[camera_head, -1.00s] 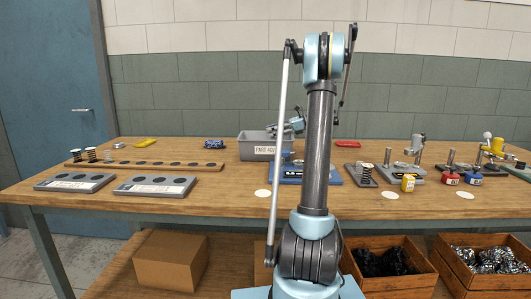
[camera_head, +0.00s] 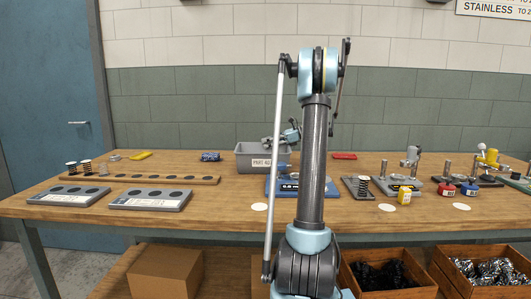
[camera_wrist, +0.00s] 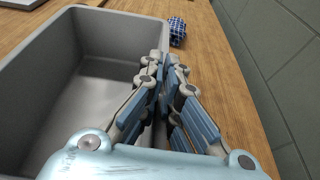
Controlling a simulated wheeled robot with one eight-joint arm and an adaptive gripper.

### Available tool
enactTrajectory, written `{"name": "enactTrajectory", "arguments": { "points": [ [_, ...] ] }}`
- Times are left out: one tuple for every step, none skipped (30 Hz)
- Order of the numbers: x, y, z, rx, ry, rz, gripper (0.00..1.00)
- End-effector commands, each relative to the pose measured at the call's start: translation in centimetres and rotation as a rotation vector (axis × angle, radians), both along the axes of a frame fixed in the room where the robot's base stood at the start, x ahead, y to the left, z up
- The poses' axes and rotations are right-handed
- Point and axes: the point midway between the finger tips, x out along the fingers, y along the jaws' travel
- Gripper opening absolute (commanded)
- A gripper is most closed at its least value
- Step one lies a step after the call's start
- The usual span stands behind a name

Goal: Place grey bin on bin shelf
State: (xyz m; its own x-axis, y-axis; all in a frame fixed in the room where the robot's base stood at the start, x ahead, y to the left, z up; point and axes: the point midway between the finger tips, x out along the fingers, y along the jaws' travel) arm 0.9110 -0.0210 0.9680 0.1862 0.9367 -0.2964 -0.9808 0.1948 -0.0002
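My gripper (camera_head: 288,134) is at the bin's right wall. In the wrist view my gripper (camera_wrist: 165,65) has its fingers drawn close together around the right rim, which they hide. I cannot tell whether the bin touches the bench. No bin shelf can be made out.
A blue-patterned item (camera_head: 210,157) and a yellow item (camera_head: 141,155) lie left of the bin, a red one (camera_head: 344,156) right of it. A long wooden rack (camera_head: 140,178) and grey trays (camera_head: 150,199) are at left. Fixtures (camera_head: 400,185) crowd the right. Crates (camera_head: 390,290) sit below.

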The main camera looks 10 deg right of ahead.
Motion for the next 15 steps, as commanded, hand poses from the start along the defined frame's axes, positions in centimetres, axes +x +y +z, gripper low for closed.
{"name": "enactTrajectory", "arguments": {
  "points": [
    [0.0, 0.0, 0.7, 0.000, 0.000, 0.000, 0.00],
    [0.0, 0.0, 1.1, 0.000, 0.000, 0.000, 0.00],
    [-0.1, 0.0, 1.8, 0.001, 0.001, 0.000, 0.00],
    [0.0, 0.0, 2.3, 0.001, 0.001, 0.000, 0.00],
    [0.0, 0.0, 2.9, 0.001, 0.001, 0.000, 0.00],
    [0.0, 0.0, 3.7, 0.001, 0.001, 0.000, 0.00],
    [0.0, 0.0, 4.3, 0.001, 0.001, 0.000, 0.00],
    [-0.1, 0.0, 4.8, 0.001, 0.001, 0.000, 0.00],
    [0.0, 0.0, 5.5, 0.001, 0.001, 0.000, 0.00],
    [0.0, 0.0, 6.0, 0.001, 0.001, 0.000, 0.00],
    [0.0, 0.0, 6.5, 0.001, 0.001, 0.000, 0.00],
    [0.0, 0.0, 7.1, 0.001, 0.001, 0.000, 0.00],
    [0.0, 0.0, 7.5, 0.001, 0.001, 0.000, 0.00],
    [0.0, 0.0, 7.8, 0.001, 0.001, 0.000, 0.00],
    [0.0, 0.0, 8.3, 0.001, 0.001, 0.000, 0.00]
  ]
}}
